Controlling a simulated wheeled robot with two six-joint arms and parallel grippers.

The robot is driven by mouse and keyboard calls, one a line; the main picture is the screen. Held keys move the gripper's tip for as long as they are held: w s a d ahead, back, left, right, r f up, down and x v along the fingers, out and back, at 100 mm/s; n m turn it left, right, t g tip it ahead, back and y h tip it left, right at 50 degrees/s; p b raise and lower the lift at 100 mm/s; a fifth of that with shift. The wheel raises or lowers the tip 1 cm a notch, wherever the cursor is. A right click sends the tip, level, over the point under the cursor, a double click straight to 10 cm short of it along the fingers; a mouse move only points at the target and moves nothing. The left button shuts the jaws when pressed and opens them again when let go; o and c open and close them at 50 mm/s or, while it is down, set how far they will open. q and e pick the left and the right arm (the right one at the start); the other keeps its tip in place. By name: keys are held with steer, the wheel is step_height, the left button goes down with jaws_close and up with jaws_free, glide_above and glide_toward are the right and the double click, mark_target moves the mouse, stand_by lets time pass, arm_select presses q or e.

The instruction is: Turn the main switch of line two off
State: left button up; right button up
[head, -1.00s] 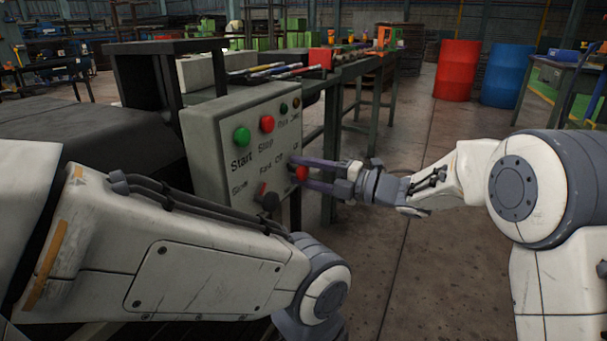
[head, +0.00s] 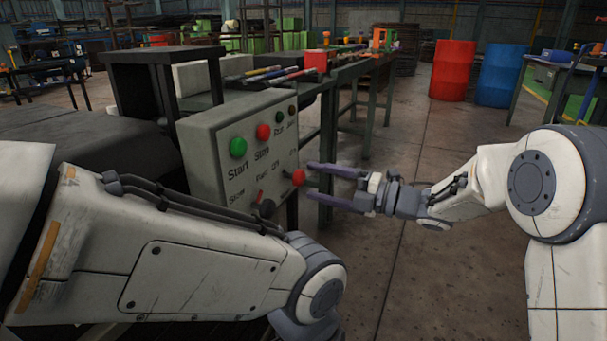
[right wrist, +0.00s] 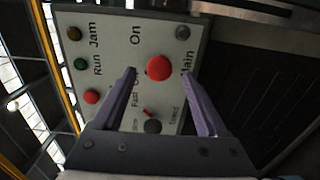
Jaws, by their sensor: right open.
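The grey control panel (head: 232,150) carries a red knob (head: 298,177) at its right edge. In the right wrist view the red knob (right wrist: 159,68) sits between the labels "On" and "Main"; another label beside it is partly hidden by a finger. Its exact turn position cannot be told. My right gripper (head: 309,175) is open and empty, its fingertips just off the panel. In the wrist view its fingers (right wrist: 160,73) lie either side of the knob, apart from it. My left gripper is out of view; only my left arm shows in front of the panel.
The panel also has a green Start button (head: 238,147), a red Stop button (head: 263,132), small lamps and a dark speed selector (head: 263,206) with a red pointer. A workbench (head: 345,72) stands behind. The floor right of the panel is clear.

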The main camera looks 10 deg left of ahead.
steer(key=d, duration=0.2)
steer(key=s+d+p, duration=0.1)
steer(key=d, duration=0.2)
steer(key=shift+s+d, duration=0.1)
steer(key=shift+d, duration=0.15)
steer(key=s+d+f+m+g+h+p, duration=0.1)
steer(key=s+d+m+h+p, duration=0.3)
steer(key=s+m, duration=0.55)
steer(key=s+d+f+m+g+h+p, duration=0.1)
steer(key=s+d+f+m+h, duration=0.15)
steer(key=s+m+h, duration=0.7)
steer(key=s+d+f+m+g+h+p, duration=0.1)
steer(key=s+d+m+h+p, duration=0.25)
steer(key=s+m, duration=0.6)
step_height(320, 180, up, 38)
steer(key=s+n+p, duration=0.1)
steer(key=s+p, duration=0.1)
steer(key=p, duration=3.5)
steer(key=shift+d+n, duration=0.15)
steer(key=shift+n, duration=0.2)
